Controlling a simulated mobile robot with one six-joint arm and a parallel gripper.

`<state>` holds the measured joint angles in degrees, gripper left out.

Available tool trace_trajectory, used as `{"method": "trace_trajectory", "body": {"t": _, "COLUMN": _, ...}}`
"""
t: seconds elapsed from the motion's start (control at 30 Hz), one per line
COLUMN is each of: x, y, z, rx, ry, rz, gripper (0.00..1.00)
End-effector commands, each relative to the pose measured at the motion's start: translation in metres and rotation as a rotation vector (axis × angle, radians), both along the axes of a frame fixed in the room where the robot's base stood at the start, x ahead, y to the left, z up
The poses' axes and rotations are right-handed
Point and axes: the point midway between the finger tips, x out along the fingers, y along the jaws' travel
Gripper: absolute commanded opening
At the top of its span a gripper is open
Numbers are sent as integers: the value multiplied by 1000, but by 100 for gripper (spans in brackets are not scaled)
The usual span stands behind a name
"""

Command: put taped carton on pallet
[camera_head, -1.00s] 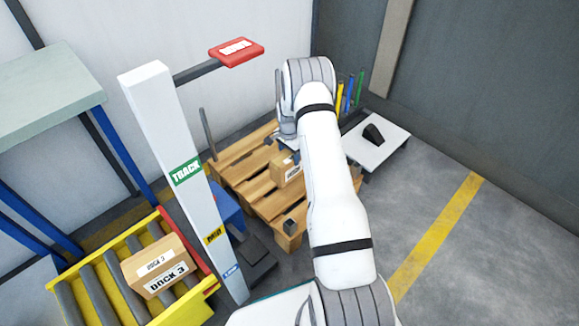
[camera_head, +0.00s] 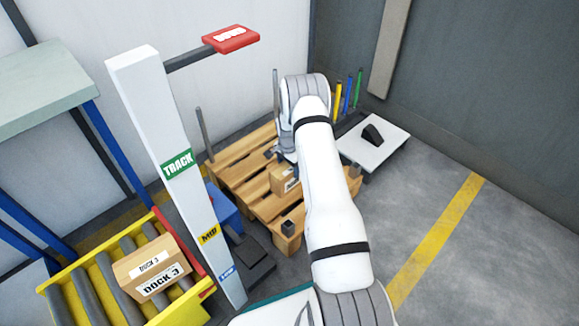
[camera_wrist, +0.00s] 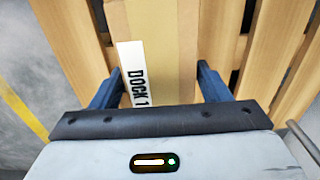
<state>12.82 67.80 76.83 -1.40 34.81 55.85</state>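A brown carton (camera_head: 283,179) is at the wooden pallet (camera_head: 232,176) in the head view, partly hidden behind my arm. In the wrist view the carton (camera_wrist: 177,45) has a white "DOCK 1" label and lies between the two dark blue fingers of my gripper (camera_wrist: 160,70). The fingers sit close against its two sides, shut on it. Pallet slats (camera_wrist: 225,45) show beneath and around it. I cannot tell whether the carton's underside touches the slats. My gripper (camera_head: 286,152) is mostly hidden by my arm in the head view.
Another carton (camera_head: 152,268), marked "DOCK 3", sits on the yellow roller conveyor (camera_head: 105,270). A white mast (camera_head: 170,150) with a red-tipped arm (camera_head: 230,38) stands left of the pallet. Upright posts rise at the pallet's edges. A white low stand (camera_head: 372,150) is to its right.

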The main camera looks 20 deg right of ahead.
Motion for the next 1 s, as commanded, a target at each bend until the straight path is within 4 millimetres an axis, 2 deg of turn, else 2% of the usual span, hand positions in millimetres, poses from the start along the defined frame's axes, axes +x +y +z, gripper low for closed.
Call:
{"method": "trace_trajectory", "body": {"t": 0.17, "x": 0, "y": 0, "z": 0, "rx": 0, "ry": 0, "rz": -1, "gripper": 83}}
{"method": "trace_trajectory", "body": {"t": 0.47, "x": 0, "y": -1, "z": 5, "rx": 0, "ry": -1, "rz": -1, "gripper": 83}}
{"method": "trace_trajectory", "body": {"t": 0.57, "x": 1, "y": -1, "z": 20, "rx": 0, "ry": -2, "rz": -1, "gripper": 83}}
{"method": "trace_trajectory", "body": {"t": 0.8, "x": 0, "y": 0, "z": 73, "rx": 0, "ry": -2, "rz": -2, "gripper": 83}}
{"method": "trace_trajectory", "body": {"t": 1.0, "x": -1, "y": 0, "z": 108, "rx": 0, "ry": -1, "rz": -2, "gripper": 83}}
